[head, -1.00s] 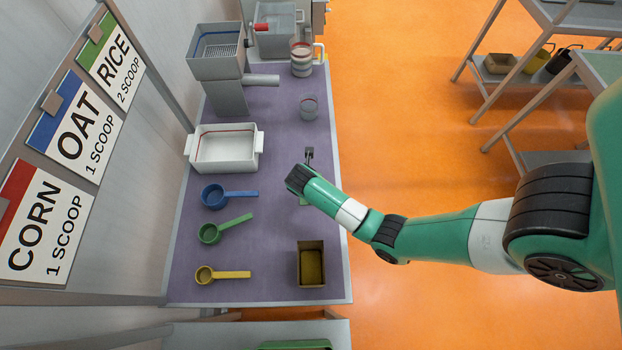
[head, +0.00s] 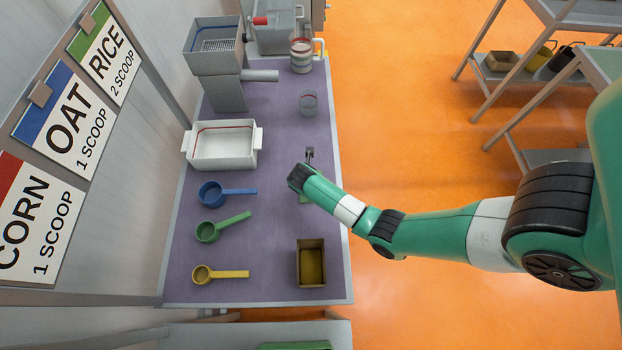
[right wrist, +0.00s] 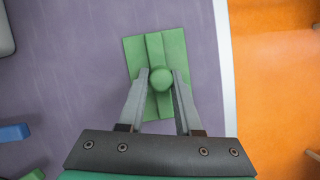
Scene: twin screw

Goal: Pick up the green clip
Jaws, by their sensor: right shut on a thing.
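The green clip (right wrist: 170,45) shows in the right wrist view as a flat green piece with a round knob in its middle, on the purple table top. My right gripper (right wrist: 162,80) is shut on the knob, one finger on each side. In the head view my right gripper (head: 308,155) is over the table near its right edge. The clip (head: 305,198) is mostly hidden there by my arm. I cannot tell whether the clip touches the table. My left gripper is not in view.
Blue (head: 211,193), green (head: 207,232) and yellow (head: 203,274) scoops lie left of my arm. A white tray (head: 190,158) stands behind them. A brown-yellow container (head: 311,264) stands in front. The table's right edge (right wrist: 223,60) is close to the clip.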

